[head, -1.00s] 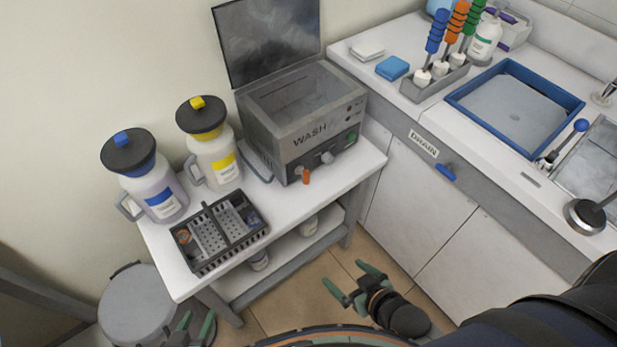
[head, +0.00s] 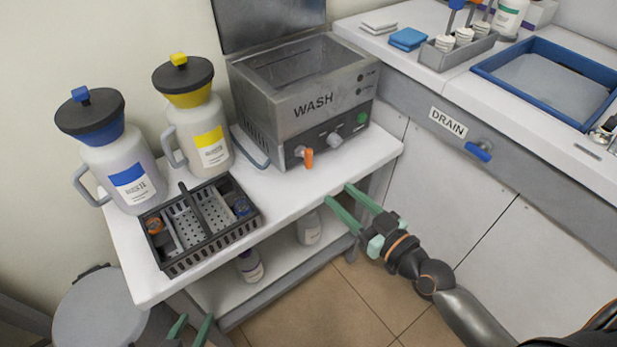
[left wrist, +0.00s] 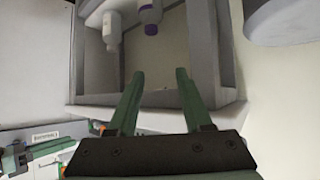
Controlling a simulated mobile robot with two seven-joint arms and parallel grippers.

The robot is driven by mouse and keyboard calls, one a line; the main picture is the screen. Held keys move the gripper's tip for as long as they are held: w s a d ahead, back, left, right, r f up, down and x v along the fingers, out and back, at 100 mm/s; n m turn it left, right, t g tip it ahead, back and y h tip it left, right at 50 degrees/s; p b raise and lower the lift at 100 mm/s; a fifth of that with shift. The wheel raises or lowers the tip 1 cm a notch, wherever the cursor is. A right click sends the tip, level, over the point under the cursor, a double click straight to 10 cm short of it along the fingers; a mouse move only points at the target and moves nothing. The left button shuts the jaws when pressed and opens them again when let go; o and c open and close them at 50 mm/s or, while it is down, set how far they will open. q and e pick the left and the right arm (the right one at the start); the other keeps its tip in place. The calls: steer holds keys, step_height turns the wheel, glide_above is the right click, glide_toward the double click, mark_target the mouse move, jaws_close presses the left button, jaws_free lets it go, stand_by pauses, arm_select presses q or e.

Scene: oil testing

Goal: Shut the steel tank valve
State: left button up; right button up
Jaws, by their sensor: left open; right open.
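The steel tank (head: 300,101), marked WASH, stands on the white cart with its lid raised. Its valve has an orange handle (head: 308,158) low on the front face, hanging downward, with a pale knob to its right. My right gripper (head: 338,193) is open and empty, its green fingers pointing up and left. In the picture it is below and right of the orange handle, apart from it. My left gripper (head: 195,319) is open at the bottom edge of the head view. Its open, empty fingers also show in the left wrist view (left wrist: 156,75).
Blue-lidded (head: 122,165) and yellow-lidded jugs (head: 200,130) and a dark basket (head: 163,262) share the cart top (head: 290,195) with the tank. Bottles stand on its lower shelf. Right is a counter with a DRAIN label (head: 447,122) and blue handle (head: 478,151). A round stool (head: 100,312) stands lower left.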

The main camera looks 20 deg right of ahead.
mark_target(311, 159)
steer(key=shift+t, duration=0.4)
steer(key=x, duration=1.2)
steer(key=shift+w+d+r, duration=0.15)
steer(key=shift+d+r, duration=0.05)
steer(key=shift+r, duration=0.2)
steer(key=shift+w+a, duration=0.2)
steer(key=shift+w, duration=0.25)
arm_select(q)
steer(key=f, duration=0.1)
steer(key=s+f, duration=0.1)
steer(key=shift+s+d+f+g, duration=0.15)
steer(key=shift+d+f+g, duration=0.05)
steer(key=shift+f+g, duration=0.2)
arm_select(e)
jaws_close()
